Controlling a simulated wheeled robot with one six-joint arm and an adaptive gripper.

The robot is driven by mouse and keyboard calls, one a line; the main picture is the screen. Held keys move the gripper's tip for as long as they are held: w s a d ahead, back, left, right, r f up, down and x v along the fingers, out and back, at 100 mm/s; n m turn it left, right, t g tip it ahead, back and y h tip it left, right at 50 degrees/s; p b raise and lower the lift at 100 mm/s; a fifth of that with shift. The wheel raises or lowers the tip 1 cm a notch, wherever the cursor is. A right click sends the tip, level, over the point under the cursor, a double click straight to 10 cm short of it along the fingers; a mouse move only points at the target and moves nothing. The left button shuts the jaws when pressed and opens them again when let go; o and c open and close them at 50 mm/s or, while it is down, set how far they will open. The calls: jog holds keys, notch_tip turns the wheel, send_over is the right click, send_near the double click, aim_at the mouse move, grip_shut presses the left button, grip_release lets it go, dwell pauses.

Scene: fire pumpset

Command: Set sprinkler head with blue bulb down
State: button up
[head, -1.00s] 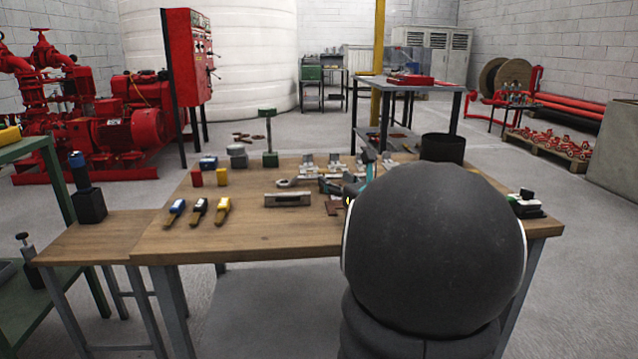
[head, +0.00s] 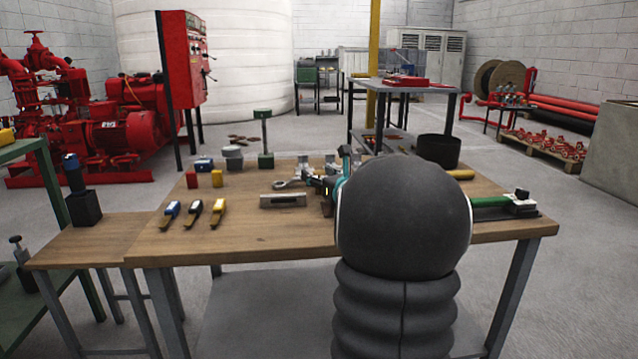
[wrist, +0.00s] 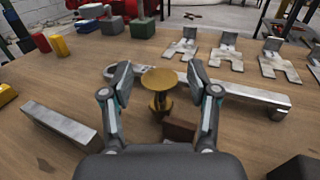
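A brass sprinkler head (wrist: 158,80) with a round disc on top stands between my fingers in the wrist view. I cannot make out its bulb or the bulb's colour. My gripper (wrist: 159,84) is open, with a gap showing between each finger and the brass disc. A brown block (wrist: 180,131) lies close beside the sprinkler head's lower part; whether they touch is unclear. In the head view my gripper (head: 332,188) is low over the workbench (head: 250,235), mostly hidden by my own arm, and the sprinkler head cannot be made out.
A long silver wrench (wrist: 245,92) lies just behind the sprinkler head. Several metal brackets (wrist: 228,52) stand at the back right. A grey metal bar (wrist: 58,122) lies at the left. A black bin (head: 438,150) stands on the bench's far right.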

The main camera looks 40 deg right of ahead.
grip_shut()
jog(key=shift+r, duration=0.15)
